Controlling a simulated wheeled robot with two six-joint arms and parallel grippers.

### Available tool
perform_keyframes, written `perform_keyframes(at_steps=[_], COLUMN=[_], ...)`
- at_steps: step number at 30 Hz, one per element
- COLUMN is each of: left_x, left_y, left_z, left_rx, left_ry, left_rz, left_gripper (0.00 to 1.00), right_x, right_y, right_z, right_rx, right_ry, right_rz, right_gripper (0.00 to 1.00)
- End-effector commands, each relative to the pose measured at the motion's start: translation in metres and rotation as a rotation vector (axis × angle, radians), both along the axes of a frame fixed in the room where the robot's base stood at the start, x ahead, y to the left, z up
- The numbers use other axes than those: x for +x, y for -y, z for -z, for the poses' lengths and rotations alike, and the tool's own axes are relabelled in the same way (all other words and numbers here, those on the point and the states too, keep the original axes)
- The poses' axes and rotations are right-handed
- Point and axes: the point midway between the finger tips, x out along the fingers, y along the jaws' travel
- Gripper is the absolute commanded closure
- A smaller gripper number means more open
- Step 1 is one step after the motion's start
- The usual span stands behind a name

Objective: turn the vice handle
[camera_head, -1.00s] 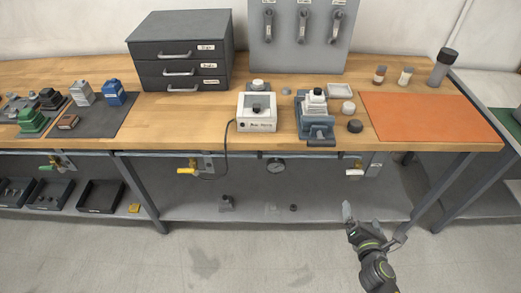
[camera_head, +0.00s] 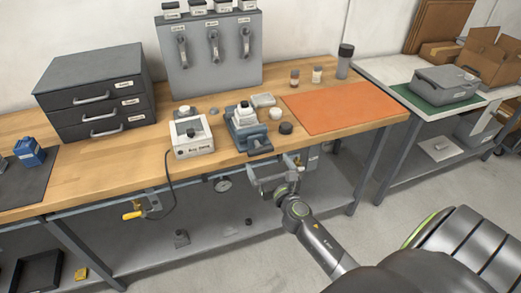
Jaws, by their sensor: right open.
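The blue-grey vice (camera_head: 247,133) stands near the front edge of the wooden bench, with a light stepped block (camera_head: 244,112) in its top. Its handle (camera_head: 260,149) appears as a dark bar low on the vice's front side, close to the bench edge; its details are too small to make out. My right gripper (camera_head: 277,168) is open and empty, just in front of the bench edge. Its fingers are spread below and slightly right of the vice handle in the picture, apart from it. My left gripper is not in view.
A white box with a cable (camera_head: 192,137) stands left of the vice. A dark round puck (camera_head: 286,128) and a white round piece (camera_head: 276,114) sit right of it. The orange mat (camera_head: 340,107) is clear. Yellow-handled valve (camera_head: 132,214) hangs under the bench edge.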

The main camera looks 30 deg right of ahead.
Motion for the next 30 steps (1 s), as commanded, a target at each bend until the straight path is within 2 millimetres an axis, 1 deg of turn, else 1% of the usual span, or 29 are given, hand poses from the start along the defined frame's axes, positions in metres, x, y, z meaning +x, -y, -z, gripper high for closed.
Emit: perform_keyframes(at_steps=[1,6,9,12,17,25,30], left_x=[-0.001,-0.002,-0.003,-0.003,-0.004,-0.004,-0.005], left_y=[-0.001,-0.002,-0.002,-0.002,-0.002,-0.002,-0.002], left_z=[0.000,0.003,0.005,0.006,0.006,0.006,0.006], left_rx=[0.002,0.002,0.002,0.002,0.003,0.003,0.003], left_ry=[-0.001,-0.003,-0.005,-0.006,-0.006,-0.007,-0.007], left_rz=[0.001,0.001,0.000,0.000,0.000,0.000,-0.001], left_gripper=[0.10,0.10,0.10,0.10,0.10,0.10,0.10], right_x=[0.011,0.041,0.054,0.064,0.071,0.071,0.071], right_y=[0.003,0.010,0.013,0.015,0.017,0.017,0.017], right_z=[-0.001,0.000,0.001,0.001,0.000,0.000,0.000], right_rx=[0.000,-0.001,0.000,0.000,0.000,0.000,0.001], right_ry=[0.002,0.001,0.001,0.000,-0.001,-0.001,-0.001], right_rz=[0.000,0.000,0.000,0.000,0.000,0.000,0.000], right_gripper=[0.00,0.00,0.00,0.00,0.00,0.00,0.22])
